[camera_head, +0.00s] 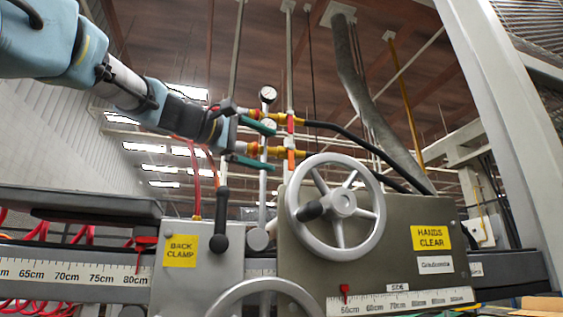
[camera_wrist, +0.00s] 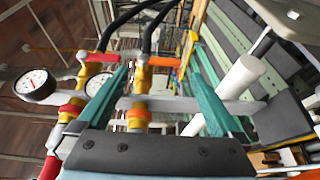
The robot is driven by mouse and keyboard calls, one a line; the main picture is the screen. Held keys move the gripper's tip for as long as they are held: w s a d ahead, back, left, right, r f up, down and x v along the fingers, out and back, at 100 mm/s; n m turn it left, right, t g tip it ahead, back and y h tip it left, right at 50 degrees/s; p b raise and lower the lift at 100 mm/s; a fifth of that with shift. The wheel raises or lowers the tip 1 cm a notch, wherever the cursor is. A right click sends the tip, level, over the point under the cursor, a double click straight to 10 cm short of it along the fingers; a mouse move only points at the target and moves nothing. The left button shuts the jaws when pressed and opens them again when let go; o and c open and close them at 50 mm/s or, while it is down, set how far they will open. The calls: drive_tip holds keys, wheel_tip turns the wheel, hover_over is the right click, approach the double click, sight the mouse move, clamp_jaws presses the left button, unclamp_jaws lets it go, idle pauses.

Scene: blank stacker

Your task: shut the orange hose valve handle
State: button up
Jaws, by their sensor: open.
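The orange valve handle (camera_head: 291,160) sits on the lower of two yellow hose valves, a short lever hanging down across the pipe line. In the wrist view, the orange handle (camera_wrist: 160,62) lies near the tips of my gripper, crossing the lower valve's yellow body (camera_wrist: 140,90). My gripper (camera_head: 270,148) has teal fingers, open, one above and one below the lower pipe. In the wrist view, my gripper (camera_wrist: 157,72) has its fingers spread on either side of the lower valve. Contact with the handle cannot be told.
A red handle (camera_head: 290,122) is on the upper valve, close above. Pressure gauges (camera_head: 268,93) stand beside the pipes. Black hoses (camera_head: 360,138) run off right. A large handwheel (camera_head: 338,205) and a black-knobbed lever (camera_head: 222,215) stand below.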

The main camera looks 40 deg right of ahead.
drive_tip(key=shift+a, duration=1.15)
